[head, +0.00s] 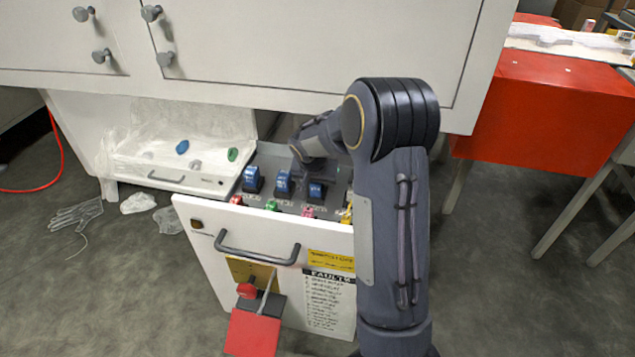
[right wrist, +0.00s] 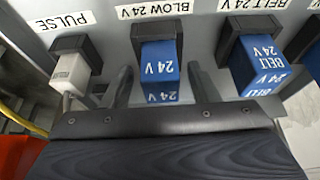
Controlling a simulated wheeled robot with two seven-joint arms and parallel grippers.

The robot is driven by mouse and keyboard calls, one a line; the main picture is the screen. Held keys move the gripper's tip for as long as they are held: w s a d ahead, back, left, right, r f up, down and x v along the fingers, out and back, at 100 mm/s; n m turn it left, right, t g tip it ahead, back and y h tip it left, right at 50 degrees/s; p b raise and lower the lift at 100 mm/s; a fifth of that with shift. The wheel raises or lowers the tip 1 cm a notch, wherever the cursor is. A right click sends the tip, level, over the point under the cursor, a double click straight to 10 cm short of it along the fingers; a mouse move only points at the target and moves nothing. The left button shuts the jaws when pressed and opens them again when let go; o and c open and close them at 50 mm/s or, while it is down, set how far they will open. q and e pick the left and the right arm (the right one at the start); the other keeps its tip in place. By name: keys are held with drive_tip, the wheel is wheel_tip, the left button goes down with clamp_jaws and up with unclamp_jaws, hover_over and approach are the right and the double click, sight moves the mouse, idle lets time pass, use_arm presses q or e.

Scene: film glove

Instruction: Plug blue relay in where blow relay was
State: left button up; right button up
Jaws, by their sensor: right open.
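Blue relays stand in a row in the open drawer, one at left (head: 253,179), one in the middle (head: 283,182) and one at right (head: 316,191). In the right wrist view a blue 24 V relay (right wrist: 161,66) sits in the socket labelled BLOW 24 V (right wrist: 152,11). My right gripper (right wrist: 158,80) is open, with one finger on each side of this relay and no clear contact. In the head view the right gripper is mostly hidden by its arm above the drawer. A small blue item (head: 182,147) lies on the tray at left; its kind is unclear. My left gripper is out of view.
A blue BELT relay (right wrist: 256,66) and a white PULSE relay (right wrist: 72,74) flank the gripper closely. The drawer front (head: 215,260) has a grey handle. A green item (head: 233,154) lies on the left tray (head: 130,165). A cabinet (head: 290,50) overhangs behind.

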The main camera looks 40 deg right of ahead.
sight(316, 198)
drive_tip(key=p+v, duration=0.3)
drive_tip(key=v, duration=0.4)
drive_tip(key=shift+r, duration=0.35)
drive_tip(key=shift+s, duration=0.1)
